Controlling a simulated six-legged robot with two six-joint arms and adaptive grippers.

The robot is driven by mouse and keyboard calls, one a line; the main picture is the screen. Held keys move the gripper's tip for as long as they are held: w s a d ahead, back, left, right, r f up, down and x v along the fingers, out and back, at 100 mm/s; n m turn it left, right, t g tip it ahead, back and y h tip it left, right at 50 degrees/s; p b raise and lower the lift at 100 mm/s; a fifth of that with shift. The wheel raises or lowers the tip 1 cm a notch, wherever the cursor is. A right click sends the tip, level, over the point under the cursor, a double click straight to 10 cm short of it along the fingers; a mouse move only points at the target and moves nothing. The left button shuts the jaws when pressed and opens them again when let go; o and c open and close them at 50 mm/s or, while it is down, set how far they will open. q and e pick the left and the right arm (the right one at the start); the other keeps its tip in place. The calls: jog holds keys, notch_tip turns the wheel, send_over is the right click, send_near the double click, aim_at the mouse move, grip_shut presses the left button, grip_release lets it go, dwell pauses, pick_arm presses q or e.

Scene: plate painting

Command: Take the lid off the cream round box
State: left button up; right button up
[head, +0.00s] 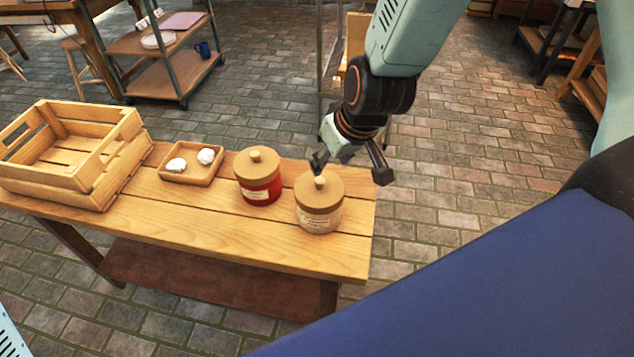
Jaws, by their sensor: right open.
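The cream round box (318,221) stands upright at the right end of the wooden table. Its tan wooden lid (327,195) with a round knob sits on top of it. My right gripper (349,168) is above and just behind the lid, with its fingers spread wide and nothing between them. One finger is close to the knob, and I cannot tell whether it touches. My left gripper is not in the head view.
A red round box (262,191) with a similar lid stands just left of the cream one. A small tray (185,179) with white lumps and wooden crates (75,160) lie further left. The table (240,232) is bare along its front edge.

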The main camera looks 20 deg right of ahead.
aim_at(319, 179)
notch_tip(319, 179, down, 2)
jog(key=shift+a+f+n+b, duration=0.15)
jog(key=shift+n+b, duration=0.15)
jog(key=shift+b, duration=0.75)
jog(key=shift+w+a+f+b, duration=0.35)
jog(key=shift+w+f, duration=0.05)
jog(key=b+x, duration=0.2)
jog(key=shift+w+d+f, duration=0.1)
jog(key=shift+f, duration=0.25)
jog(key=shift+w+d+f+b, duration=0.15)
jog(key=shift+w+f+b, duration=0.1)
jog(key=shift+f+b, duration=0.5)
jog(key=shift+w, duration=0.2)
jog(key=shift+w+a+b, duration=0.1)
jog(key=shift+a+b, duration=0.25)
jog(key=shift+d, duration=0.25)
jog(key=shift+c, duration=0.4)
jog(key=shift+a, duration=0.2)
jog(key=c, duration=0.5)
jog(key=shift+d, duration=0.15)
grip_shut()
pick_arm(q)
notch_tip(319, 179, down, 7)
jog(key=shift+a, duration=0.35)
